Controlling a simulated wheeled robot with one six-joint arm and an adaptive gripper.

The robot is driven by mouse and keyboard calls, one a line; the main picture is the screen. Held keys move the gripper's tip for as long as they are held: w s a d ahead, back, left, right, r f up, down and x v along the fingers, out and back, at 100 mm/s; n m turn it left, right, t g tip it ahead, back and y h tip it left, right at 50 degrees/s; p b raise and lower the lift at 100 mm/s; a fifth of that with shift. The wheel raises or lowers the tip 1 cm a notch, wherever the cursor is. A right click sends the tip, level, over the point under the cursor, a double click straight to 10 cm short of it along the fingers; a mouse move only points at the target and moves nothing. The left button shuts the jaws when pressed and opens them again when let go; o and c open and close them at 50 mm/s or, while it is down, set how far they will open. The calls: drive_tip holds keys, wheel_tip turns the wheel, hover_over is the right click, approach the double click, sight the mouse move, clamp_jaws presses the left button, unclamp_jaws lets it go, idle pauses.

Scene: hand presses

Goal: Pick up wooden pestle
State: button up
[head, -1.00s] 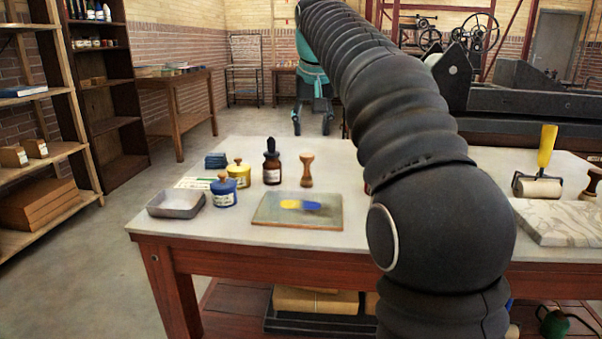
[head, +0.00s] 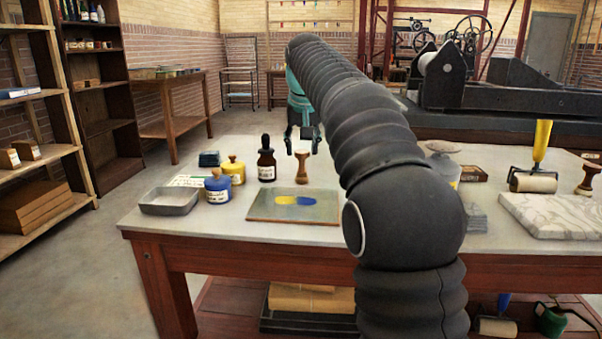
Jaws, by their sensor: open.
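The wooden pestle (head: 302,170) stands upright on the grey tabletop, behind the glass slab, with a wide top and a narrower waist. My gripper (head: 302,149) hangs from my black arm, fingers pointing down, one to each side in the picture. It is open and empty. It shows just above the pestle's top; I cannot tell whether it is directly over it or farther back. A similar wooden piece (head: 588,180) stands at the far right of the table.
Left of the pestle are a dark dropper bottle (head: 266,160), a yellow jar (head: 235,172), a blue jar (head: 218,188) and a metal tray (head: 170,201). In front lies a slab (head: 262,206) with yellow and blue ink. Rollers and a marble slab (head: 555,213) are at right.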

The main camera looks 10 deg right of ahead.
sight(302, 167)
drive_tip(key=x, duration=0.5)
drive_tip(key=shift+b, duration=0.4)
clamp_jaws()
